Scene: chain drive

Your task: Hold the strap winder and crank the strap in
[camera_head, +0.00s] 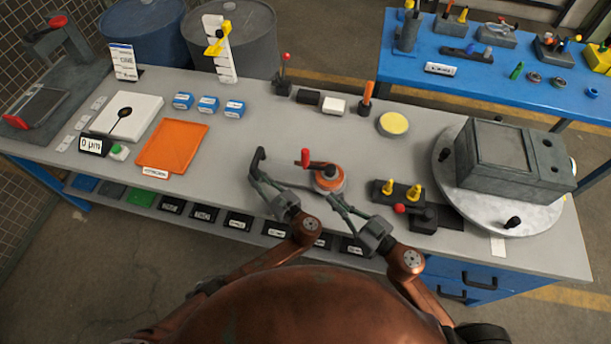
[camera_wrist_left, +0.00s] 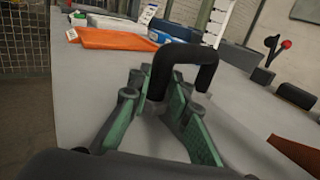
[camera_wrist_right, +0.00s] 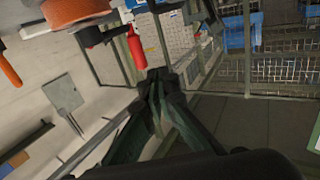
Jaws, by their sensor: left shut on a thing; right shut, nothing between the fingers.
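The strap winder (camera_head: 329,182) is a round orange drum on the grey bench, with a red crank knob (camera_head: 305,158) on top at its left. The drum (camera_wrist_right: 75,10) and red knob (camera_wrist_right: 135,45) also show in the right wrist view. My left gripper (camera_head: 262,180) is shut on a black bent handle (camera_head: 257,160), left of the drum. In the left wrist view the handle (camera_wrist_left: 180,60) rises between the fingers; whether it joins the winder is hidden. My right gripper (camera_head: 335,200) is shut and empty at the drum's near side, apart from the red knob.
An orange tray (camera_head: 175,146) and small blue boxes (camera_head: 208,104) lie to the left. A block with yellow knobs (camera_head: 398,192) and a round plate carrying a grey box (camera_head: 510,155) stand to the right. Bench behind the drum is partly clear.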

